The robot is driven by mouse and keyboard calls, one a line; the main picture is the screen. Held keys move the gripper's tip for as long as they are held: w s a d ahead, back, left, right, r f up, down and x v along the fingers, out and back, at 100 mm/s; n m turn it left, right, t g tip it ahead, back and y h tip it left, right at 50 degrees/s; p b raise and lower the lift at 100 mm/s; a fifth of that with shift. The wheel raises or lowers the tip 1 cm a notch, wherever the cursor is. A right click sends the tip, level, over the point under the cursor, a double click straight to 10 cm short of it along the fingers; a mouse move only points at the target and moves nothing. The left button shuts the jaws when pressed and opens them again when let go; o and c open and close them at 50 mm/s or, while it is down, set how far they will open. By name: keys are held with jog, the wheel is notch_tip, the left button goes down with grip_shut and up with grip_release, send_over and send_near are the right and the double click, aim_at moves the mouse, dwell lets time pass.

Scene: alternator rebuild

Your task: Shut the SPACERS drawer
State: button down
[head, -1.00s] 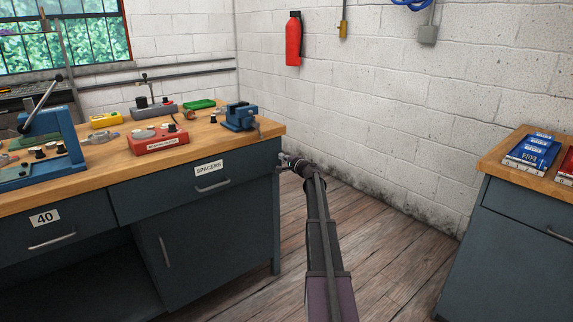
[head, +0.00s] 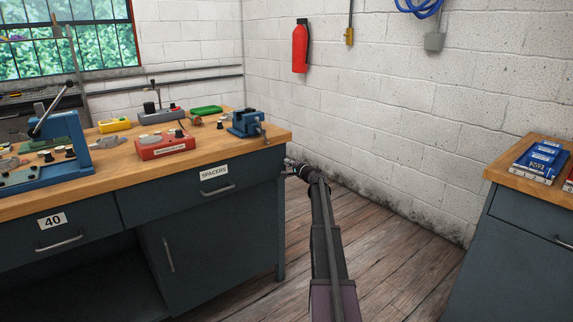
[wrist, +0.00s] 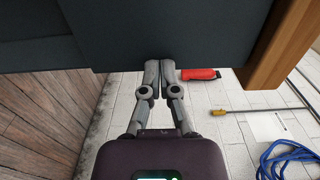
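The SPACERS drawer (head: 190,204) is a dark grey front with a white label and a bar handle, under the right end of the wooden bench top. It seems to stand slightly forward of the cabinet below; how far I cannot tell. My gripper (head: 291,165) is at the bench's right front corner, beside the drawer's right end and away from the handle. In the wrist view my gripper's fingertips (wrist: 160,68) are together with nothing held, at the edge of a dark panel (wrist: 170,35), apparently the drawer front. Whether they touch it I cannot tell.
The bench top (head: 100,184) carries a blue vise (head: 245,123), a red box (head: 165,145) and other tools. Drawer 40 (head: 60,228) lies to the left. A second cabinet (head: 520,250) stands at right. Wooden floor between is clear; a fire extinguisher (head: 300,47) hangs on the wall.

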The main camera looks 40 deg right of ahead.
jog(key=s, duration=1.3)
jog(key=shift+s, duration=0.4)
jog(key=s+a+f+n+g+y, duration=0.1)
jog(key=a+f+n+g+y, duration=0.2)
jog(key=a, duration=0.9)
jog(key=s+a+f+n+g+y, duration=0.1)
jog(key=s+a+f+n+g, duration=0.2)
jog(key=a, duration=0.9)
jog(key=a+f+n+g+y, duration=0.25)
jog(key=a+f+n, duration=0.25)
jog(key=a, duration=0.7)
jog(key=s+a+f+n+g+h, duration=0.3)
jog(key=s+a+f+g, duration=0.15)
jog(key=s+a, duration=0.55)
jog(key=s+a+f+n+g+h, duration=0.4)
jog(key=s+a, duration=0.3)
jog(key=s, duration=0.5)
notch_tip(320, 180, up, 36)
jog(key=g+p, duration=0.1)
jog(key=p, duration=3.3)
jog(key=shift+a+f+p, duration=0.15)
jog(key=shift+p, duration=0.25)
